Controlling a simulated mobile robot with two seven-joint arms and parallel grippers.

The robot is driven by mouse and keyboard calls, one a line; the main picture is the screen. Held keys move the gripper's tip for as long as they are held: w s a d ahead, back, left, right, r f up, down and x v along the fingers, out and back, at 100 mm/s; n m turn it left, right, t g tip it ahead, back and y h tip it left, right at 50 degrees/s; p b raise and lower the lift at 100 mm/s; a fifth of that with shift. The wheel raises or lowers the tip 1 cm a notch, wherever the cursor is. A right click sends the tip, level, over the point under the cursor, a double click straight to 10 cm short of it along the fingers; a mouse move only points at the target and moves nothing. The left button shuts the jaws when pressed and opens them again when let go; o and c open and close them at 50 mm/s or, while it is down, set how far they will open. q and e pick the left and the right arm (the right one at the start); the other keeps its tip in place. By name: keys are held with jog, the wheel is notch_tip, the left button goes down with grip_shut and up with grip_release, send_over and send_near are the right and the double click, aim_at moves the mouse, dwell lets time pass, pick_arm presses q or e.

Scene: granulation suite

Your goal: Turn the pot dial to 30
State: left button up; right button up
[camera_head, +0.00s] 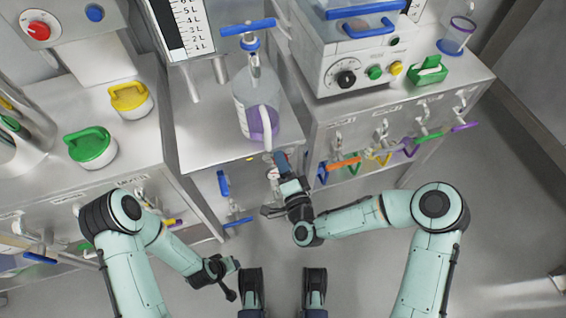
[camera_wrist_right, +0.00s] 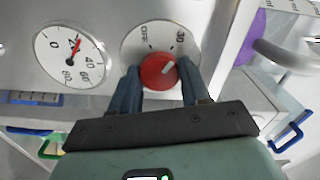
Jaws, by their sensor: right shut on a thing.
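The red pot dial (camera_wrist_right: 158,71) shows in the right wrist view on a round plate marked OFF and 30. Its white mark points up and right, towards the 30 side; I cannot tell whether it lines up exactly. My right gripper (camera_wrist_right: 160,84) has one blue finger on each side of the dial and is shut on it. In the head view my right gripper (camera_head: 279,170) is at the front of the middle cabinet, and the dial is hidden there. My left gripper (camera_head: 231,278) hangs low over the floor, empty, with its fingers apart.
A gauge (camera_wrist_right: 71,56) sits left of the dial, its red needle near 20. A jug with purple liquid (camera_head: 257,110) stands on the cabinet top above my right gripper. Coloured valve handles (camera_head: 345,163) stick out at the right. Green (camera_head: 90,146) and yellow (camera_head: 130,99) lidded pots stand left.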

jog(key=o, duration=1.1)
jog(key=shift+c, duration=0.2)
jog(key=shift+s, duration=0.1)
pick_arm(q)
jog(key=s+d+r+g+h+p, duration=0.1)
jog(key=s+d+r+p, duration=0.2)
jog(key=r+p, duration=0.1)
jog(key=shift+r, duration=0.55)
pick_arm(e)
jog(key=v, duration=1.3)
pick_arm(q)
jog(key=shift+s+a, duration=0.1)
pick_arm(e)
jog(key=shift+s, duration=0.1)
